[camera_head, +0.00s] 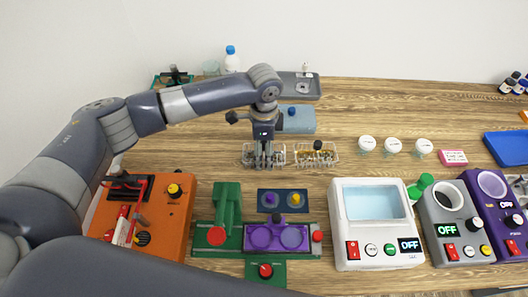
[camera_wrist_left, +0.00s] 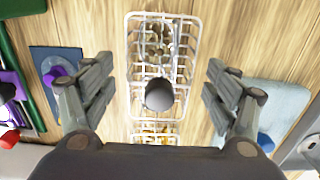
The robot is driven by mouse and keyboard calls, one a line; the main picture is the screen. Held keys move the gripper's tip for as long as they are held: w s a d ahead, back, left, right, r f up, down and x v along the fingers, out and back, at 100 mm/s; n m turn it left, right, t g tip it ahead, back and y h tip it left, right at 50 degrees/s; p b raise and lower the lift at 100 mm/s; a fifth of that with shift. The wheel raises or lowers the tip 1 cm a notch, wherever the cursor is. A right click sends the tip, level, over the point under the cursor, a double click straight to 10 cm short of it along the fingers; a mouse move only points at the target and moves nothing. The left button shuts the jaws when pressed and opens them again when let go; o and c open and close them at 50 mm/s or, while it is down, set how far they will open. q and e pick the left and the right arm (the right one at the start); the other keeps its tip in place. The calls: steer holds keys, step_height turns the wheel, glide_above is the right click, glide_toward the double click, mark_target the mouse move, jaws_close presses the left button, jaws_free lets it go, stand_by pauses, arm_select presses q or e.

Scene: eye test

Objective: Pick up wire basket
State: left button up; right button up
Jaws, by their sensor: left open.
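A white wire basket (camera_head: 246,155) with metallic parts in it stands on the wooden table, partly hidden by my left gripper (camera_head: 265,160). The left gripper points down over this basket. In the left wrist view the basket (camera_wrist_left: 131,60) lies between the two spread fingers of the left gripper (camera_wrist_left: 159,66), with a gap on each side. A dark grey round knob shows over its near part. A second wire basket (camera_head: 334,157), with yellow contents, stands just to the right. It shows partly at the bottom of the left wrist view (camera_wrist_left: 152,135). My right gripper is not in view.
A purple-and-green device (camera_head: 254,252), an orange device (camera_head: 151,250) and a white device (camera_head: 374,256) stand in front of the baskets. A blue-grey box (camera_head: 299,120) and a grey tray (camera_head: 311,88) are behind. Several white-lidded jars (camera_head: 393,146) stand to the right.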

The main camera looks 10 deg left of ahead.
arm_select(q)
steer(key=shift+f, duration=0.85)
steer(key=c, duration=1.1)
steer(key=shift+r, duration=0.1)
